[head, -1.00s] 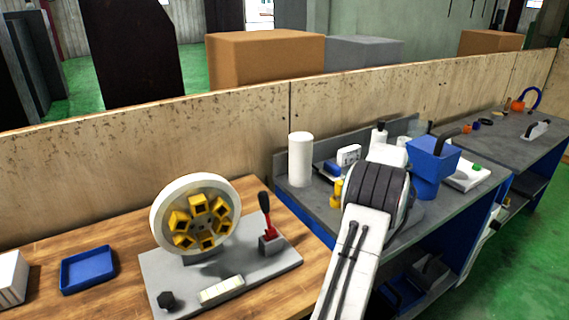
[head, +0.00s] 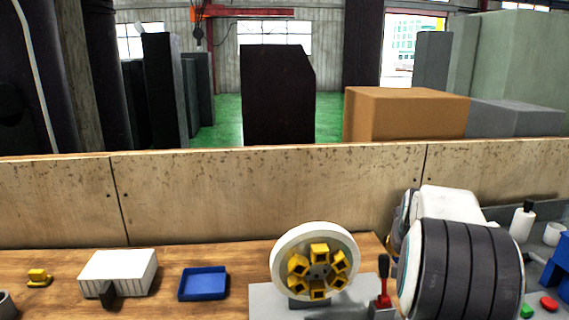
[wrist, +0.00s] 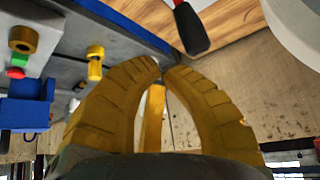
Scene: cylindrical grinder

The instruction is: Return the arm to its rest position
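My gripper (wrist: 162,68) shows in the wrist view as two curved yellow fingers with their tips together. A narrow yellow strip shows in the gap behind the tips; I cannot tell whether it is part of the gripper or something behind it. No object is seen pinched at the tips. My arm (head: 465,265) is folded up at the right of the head view, in front of the bench.
A white wheel with yellow blocks (head: 281,262) stands left of my arm. A blue tray (head: 203,283) and white box (head: 118,272) lie further left. A yellow peg (wrist: 95,62) stands on the grey bench (wrist: 120,40).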

